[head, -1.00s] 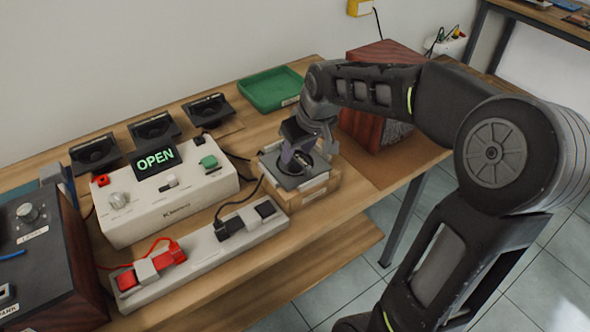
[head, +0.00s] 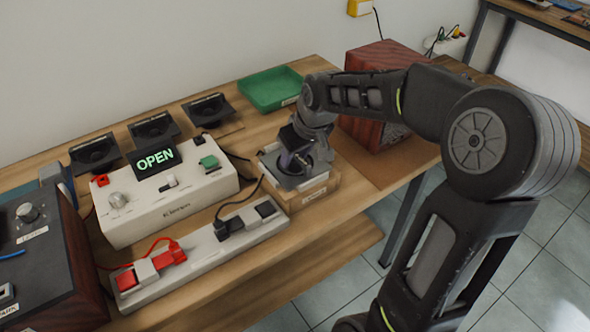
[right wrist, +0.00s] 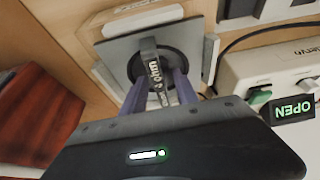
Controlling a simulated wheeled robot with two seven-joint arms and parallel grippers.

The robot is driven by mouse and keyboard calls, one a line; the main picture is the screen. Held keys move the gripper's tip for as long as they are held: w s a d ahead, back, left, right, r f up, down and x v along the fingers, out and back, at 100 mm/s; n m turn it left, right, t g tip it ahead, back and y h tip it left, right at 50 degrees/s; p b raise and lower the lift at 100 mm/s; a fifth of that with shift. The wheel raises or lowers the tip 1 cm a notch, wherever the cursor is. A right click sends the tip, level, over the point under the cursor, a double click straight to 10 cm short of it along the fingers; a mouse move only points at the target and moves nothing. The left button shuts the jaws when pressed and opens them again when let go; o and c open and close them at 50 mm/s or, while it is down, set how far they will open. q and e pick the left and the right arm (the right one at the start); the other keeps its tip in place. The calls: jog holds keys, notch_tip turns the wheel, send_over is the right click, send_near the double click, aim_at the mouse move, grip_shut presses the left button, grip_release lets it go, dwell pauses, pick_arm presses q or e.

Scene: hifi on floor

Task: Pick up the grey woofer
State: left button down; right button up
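The grey woofer (head: 288,181) is a flat square plate with a black round cone, resting on a pale mount on a wooden block. In the right wrist view, the grey woofer (right wrist: 118,57) has a dark strap marked "ohm" rising across its cone. My right gripper (head: 293,160) is over the woofer from above. In the right wrist view, the right gripper's (right wrist: 163,82) two purplish fingers stand apart on either side of the strap, with a gap visible. Part of the woofer is hidden by the gripper in the head view. My left gripper is not in view.
A white control box (head: 165,200) with a lit OPEN sign and a power strip (head: 200,262) lie left of the woofer. Three black speakers stand behind. A green tray (head: 270,88) is at the back, and a dark red wooden cabinet (head: 375,128) is close on the right.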

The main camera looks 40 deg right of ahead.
grip_shut()
dwell(0.7)
dwell(0.4)
